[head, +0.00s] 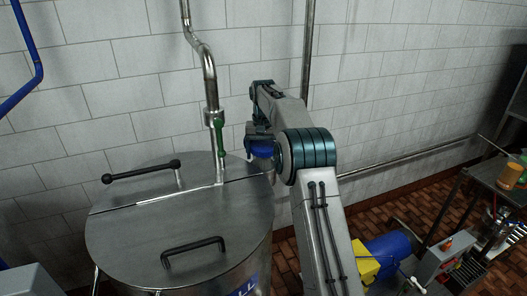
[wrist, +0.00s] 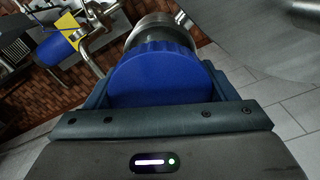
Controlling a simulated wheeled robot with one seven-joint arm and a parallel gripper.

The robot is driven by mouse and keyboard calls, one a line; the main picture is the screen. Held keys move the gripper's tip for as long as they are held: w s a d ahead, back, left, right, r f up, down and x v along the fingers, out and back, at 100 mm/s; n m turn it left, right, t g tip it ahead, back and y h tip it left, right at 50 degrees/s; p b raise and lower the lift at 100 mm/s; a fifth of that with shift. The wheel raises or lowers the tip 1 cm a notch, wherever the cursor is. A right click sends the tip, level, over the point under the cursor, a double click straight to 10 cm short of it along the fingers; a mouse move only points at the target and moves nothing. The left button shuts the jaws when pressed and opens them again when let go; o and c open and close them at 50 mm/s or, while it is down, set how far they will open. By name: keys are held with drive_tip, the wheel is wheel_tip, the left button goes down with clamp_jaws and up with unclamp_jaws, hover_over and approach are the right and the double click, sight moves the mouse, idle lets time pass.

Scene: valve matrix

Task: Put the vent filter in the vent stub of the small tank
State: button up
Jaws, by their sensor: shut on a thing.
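The vent filter, a blue ribbed cap (wrist: 155,75), fills the middle of the wrist view between the two fingers of my gripper (wrist: 158,88). My gripper (head: 259,140) is shut on it. In the head view the blue filter (head: 262,152) shows low beside my arm, at the right edge of the steel tank lid (head: 140,225). A round metal part (wrist: 160,25) shows just beyond the blue cap; I cannot tell whether it belongs to the filter or is the vent stub. No separate stub can be made out.
A steel pipe with a green-handled valve (head: 219,135) rises from the lid left of my gripper. Black handles (head: 140,172) stand on the lid. A blue and yellow pump (head: 385,255) and a metal table (head: 485,175) stand at right. A tiled wall is behind.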

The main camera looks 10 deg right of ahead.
drive_tip(key=shift+f, duration=0.2)
drive_tip(key=shift+f, duration=0.15)
drive_tip(key=o, duration=1)
